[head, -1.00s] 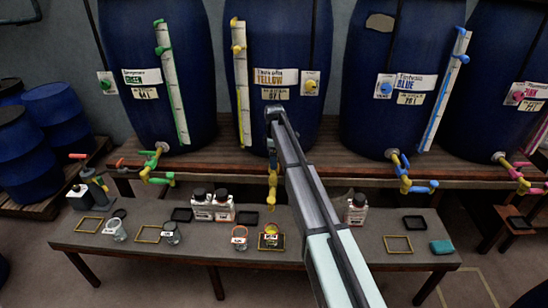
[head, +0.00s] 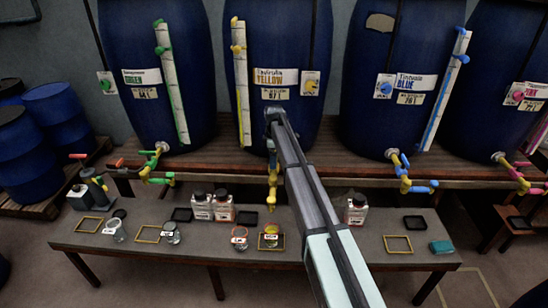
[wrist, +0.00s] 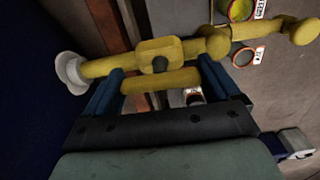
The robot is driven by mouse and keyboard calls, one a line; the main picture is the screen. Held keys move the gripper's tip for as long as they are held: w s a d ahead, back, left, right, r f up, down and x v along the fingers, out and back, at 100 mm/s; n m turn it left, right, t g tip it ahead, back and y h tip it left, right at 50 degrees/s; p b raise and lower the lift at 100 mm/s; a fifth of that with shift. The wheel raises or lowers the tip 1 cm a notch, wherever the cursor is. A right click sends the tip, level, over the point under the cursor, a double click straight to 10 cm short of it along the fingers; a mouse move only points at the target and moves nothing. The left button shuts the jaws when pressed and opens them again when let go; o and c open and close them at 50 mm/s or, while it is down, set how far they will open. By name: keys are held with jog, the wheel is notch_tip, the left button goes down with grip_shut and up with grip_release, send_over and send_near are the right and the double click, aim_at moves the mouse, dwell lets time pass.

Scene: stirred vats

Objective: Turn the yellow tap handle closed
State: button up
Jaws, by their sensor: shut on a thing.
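The yellow tap (head: 273,185) hangs from the front of the yellow-labelled vat (head: 274,40), partly hidden by my arm in the head view. In the wrist view, the tap's pipe (wrist: 105,66) runs from a pale flange at the left to a spout at the right. Its yellow handle (wrist: 160,81) is a bar lying roughly along the pipe. My gripper (wrist: 160,78) has one blue finger at each end of this bar and is shut on it. A small jar with yellow in it (head: 270,240) stands below the tap.
Green (head: 158,170), blue (head: 410,182) and pink (head: 518,178) taps hang from the neighbouring vats. The low table (head: 345,246) below carries several jars, bottles and coloured frames. The wooden shelf (head: 225,160) runs behind the taps.

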jog(key=m, duration=0.9)
jog(key=shift+m, duration=0.3)
jog(key=m, duration=0.4)
jog(key=shift+w+m, duration=0.1)
jog(key=shift+m, duration=1.9)
jog(key=o, duration=0.8)
jog(key=shift+r, duration=0.15)
